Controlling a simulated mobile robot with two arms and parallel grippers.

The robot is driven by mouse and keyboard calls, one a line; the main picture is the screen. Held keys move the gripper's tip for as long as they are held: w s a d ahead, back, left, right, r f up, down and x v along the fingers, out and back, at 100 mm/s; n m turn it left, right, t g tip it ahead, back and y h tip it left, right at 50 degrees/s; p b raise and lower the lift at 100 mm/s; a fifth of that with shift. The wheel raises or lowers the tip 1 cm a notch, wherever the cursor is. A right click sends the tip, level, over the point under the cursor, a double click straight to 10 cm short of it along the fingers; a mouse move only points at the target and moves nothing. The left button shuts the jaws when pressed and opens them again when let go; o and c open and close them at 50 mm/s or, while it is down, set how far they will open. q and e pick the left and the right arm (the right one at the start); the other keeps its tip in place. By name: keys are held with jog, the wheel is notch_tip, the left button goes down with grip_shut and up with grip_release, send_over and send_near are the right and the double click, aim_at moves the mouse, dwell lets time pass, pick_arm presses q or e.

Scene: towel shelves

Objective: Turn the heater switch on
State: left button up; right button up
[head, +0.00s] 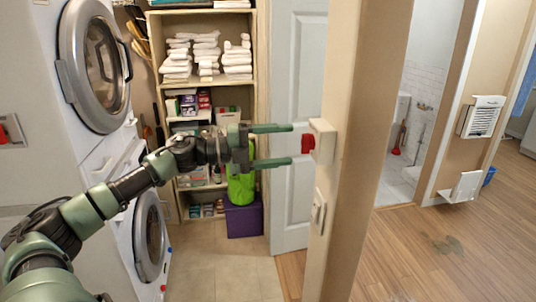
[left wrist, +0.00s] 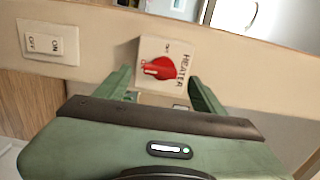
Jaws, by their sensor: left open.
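The heater switch is a red knob (head: 308,144) on a white box on the edge of the wall post. In the left wrist view the red knob (left wrist: 162,68) sits on a white plate (left wrist: 181,48) lettered HEATER. The knob's pale mark points left in that view; the small lettering around it is hard to read. My left gripper (head: 292,145) is open in front of the knob, with one finger above and one below its level. In the left wrist view its fingers (left wrist: 159,80) stand on either side of the knob, with nothing gripped. My right gripper is out of view.
A white ON/OFF rocker switch (head: 318,210) is lower on the same post (head: 350,190). Towel shelves (head: 207,20) and a pale door (head: 297,90) stand behind my left arm. Washing machines (head: 95,60) are at the left. Open wood floor (head: 430,250) lies at the right.

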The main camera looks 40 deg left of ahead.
pick_arm(q)
jog(key=shift+b+v, duration=1.05)
jog(key=shift+v, duration=1.15)
